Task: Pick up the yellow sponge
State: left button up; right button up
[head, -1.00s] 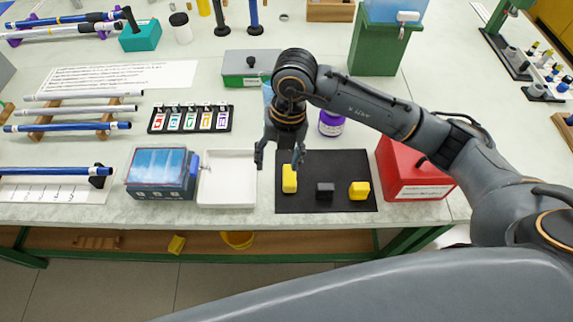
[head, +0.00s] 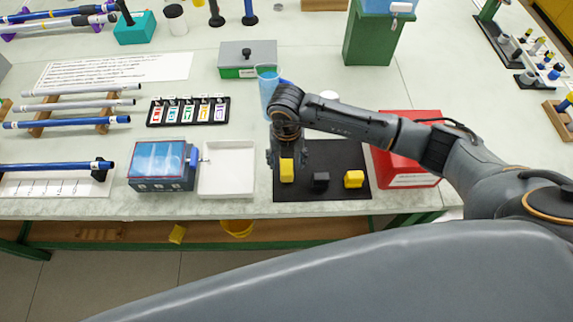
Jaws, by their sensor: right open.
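A yellow block (head: 287,173), which looks like a sponge, stands at the left of a black mat (head: 335,155) on the bench. A second yellow block (head: 354,179) sits at the mat's right side; I cannot tell for sure which one is the sponge. My right gripper (head: 287,161) is open and points down over the left yellow block. Its fingers appear on either side of the block's upper part, and I cannot tell whether they touch it. My left gripper is not in view.
A black block (head: 320,181) lies between the yellow ones. A white tray (head: 228,192) is left of the mat, and a red box (head: 410,182) is right of it. A blue-filled beaker (head: 267,85) stands behind my right gripper.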

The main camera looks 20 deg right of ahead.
jog(key=shift+w+f, duration=0.1)
jog(key=shift+f, duration=1.25)
jog(key=c, duration=1)
jog(key=shift+c, duration=0.2)
jog(key=shift+r, duration=0.1)
jog(key=shift+r, duration=0.2)
notch_tip(320, 180, up, 2)
jog(key=shift+w+r+b, duration=0.1)
jog(key=shift+b, duration=0.8)
jog(key=s+a+r+b, duration=0.3)
jog(key=s+r, duration=0.7)
jog(key=s, duration=0.3)
jog(key=shift+s+a+r, duration=0.15)
jog(key=shift+s+a, duration=0.2)
jog(key=shift+a, duration=0.05)
